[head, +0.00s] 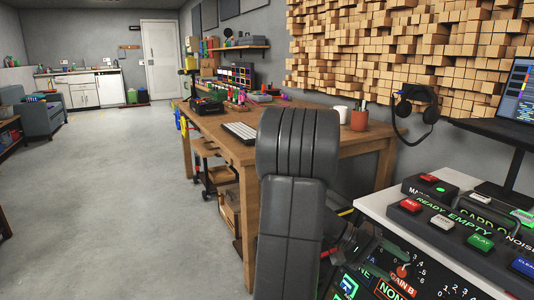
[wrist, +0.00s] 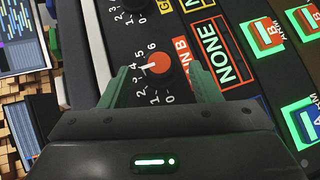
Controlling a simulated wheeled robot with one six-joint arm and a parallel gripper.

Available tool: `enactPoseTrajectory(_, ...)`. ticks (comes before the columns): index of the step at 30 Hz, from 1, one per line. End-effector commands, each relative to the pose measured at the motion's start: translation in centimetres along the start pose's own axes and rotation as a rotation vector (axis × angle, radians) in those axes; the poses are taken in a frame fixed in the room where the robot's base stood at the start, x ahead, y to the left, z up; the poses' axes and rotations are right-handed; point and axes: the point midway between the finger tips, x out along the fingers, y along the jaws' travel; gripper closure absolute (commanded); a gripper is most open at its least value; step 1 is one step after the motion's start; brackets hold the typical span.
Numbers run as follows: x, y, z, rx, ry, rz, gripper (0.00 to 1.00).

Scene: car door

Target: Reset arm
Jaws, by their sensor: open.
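My gripper (wrist: 161,80) shows in the wrist view with its two green fingers spread apart and nothing held between them. The panel lies in front of it. A red knob (wrist: 158,62) marked GAIN B, with a white pointer and a number scale around it, sits just ahead of the gap between the fingertips. I cannot tell how far off it is. The same red knob (head: 403,271) shows in the head view on the sloping front of the console.
The console (head: 372,203) at right carries button boxes (head: 440,222) and a monitor (head: 515,95). A wooden desk (head: 215,125) with a keyboard (head: 240,132) and a pot (head: 359,120) stands behind my arm. Headphones (head: 415,105) hang on the wall. Open floor (head: 120,210) lies at left.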

Motion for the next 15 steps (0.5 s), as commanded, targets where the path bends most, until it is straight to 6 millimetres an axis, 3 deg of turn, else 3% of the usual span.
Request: enactPoseTrajectory(15,-9.7,0.3,-0.1,0.000,0.004,0.000,0.43)
